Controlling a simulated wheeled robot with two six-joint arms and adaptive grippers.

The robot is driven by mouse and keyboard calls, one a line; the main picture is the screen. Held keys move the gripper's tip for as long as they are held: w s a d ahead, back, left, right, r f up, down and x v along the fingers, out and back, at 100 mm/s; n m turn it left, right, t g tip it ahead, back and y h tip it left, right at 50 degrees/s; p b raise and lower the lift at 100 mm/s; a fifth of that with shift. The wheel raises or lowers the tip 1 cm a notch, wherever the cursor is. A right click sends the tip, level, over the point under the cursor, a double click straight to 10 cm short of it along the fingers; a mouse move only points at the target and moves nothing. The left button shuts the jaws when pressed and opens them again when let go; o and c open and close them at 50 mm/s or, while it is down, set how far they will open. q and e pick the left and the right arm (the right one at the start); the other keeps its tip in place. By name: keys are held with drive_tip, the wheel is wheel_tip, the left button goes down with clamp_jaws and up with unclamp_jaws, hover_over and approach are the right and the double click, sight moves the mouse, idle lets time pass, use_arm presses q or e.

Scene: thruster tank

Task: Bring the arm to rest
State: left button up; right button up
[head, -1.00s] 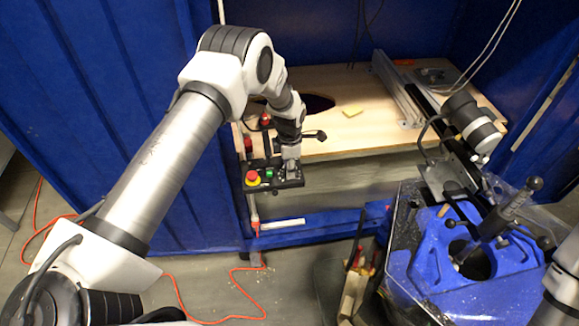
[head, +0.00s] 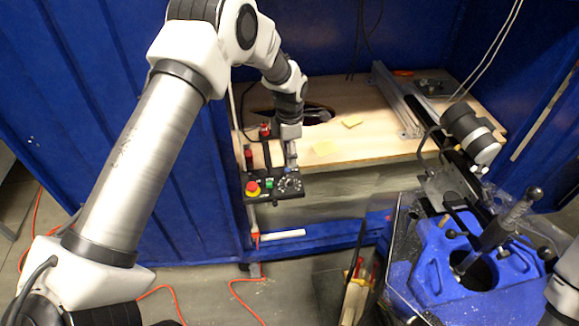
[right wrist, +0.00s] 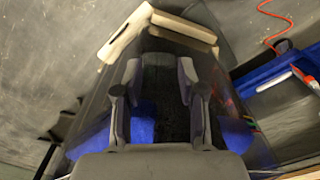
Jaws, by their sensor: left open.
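My left arm reaches in from the left in the head view. Its open gripper (head: 290,153) points down just above the right part of a black control box (head: 292,194). The box carries a red and yellow emergency button (head: 252,188), a green button (head: 269,184) and a dial (head: 289,183). The gripper looks empty and apart from the box. My right gripper (right wrist: 158,72) is open in the right wrist view, with a dark gap between its fingers. A small part of my right arm (head: 562,290) shows at the right edge of the head view.
A blue tank fixture (head: 432,262) with black-knobbed handles (head: 533,193) stands at right. Blue walls (head: 200,190) enclose the bench. An orange cable (head: 236,290) lies on the floor.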

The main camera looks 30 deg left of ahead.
use_arm(q)
drive_tip(key=shift+r, duration=0.55)
